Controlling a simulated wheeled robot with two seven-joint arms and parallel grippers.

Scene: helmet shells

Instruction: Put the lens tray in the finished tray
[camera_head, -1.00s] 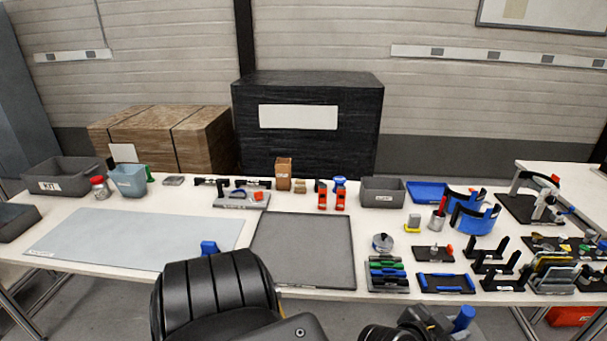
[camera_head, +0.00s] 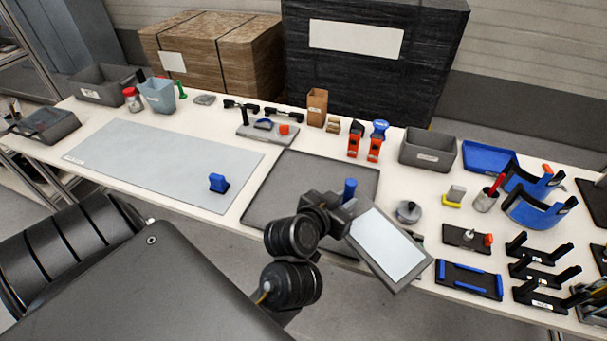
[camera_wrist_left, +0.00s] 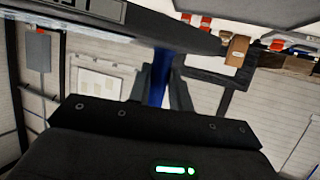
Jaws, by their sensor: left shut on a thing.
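My left gripper (camera_head: 345,205) reaches in over the front edge of the table and is shut on a flat tray with a dark rim and pale face (camera_head: 388,245), probably the lens tray. It is tilted and held in the air. Labels are too small to read, so I cannot tell which is the finished tray; a dark grey flat tray (camera_head: 275,195), partly behind the gripper, and a blue tray (camera_head: 488,157) lie on the table. My right gripper is out of view.
A grey bin (camera_head: 427,150) stands behind the held tray. A blue piece (camera_head: 218,182) sits on the pale mat (camera_head: 150,155). Black stands (camera_head: 540,270) and a blue-edged rack (camera_head: 468,280) crowd the right. The pale mat is mostly clear.

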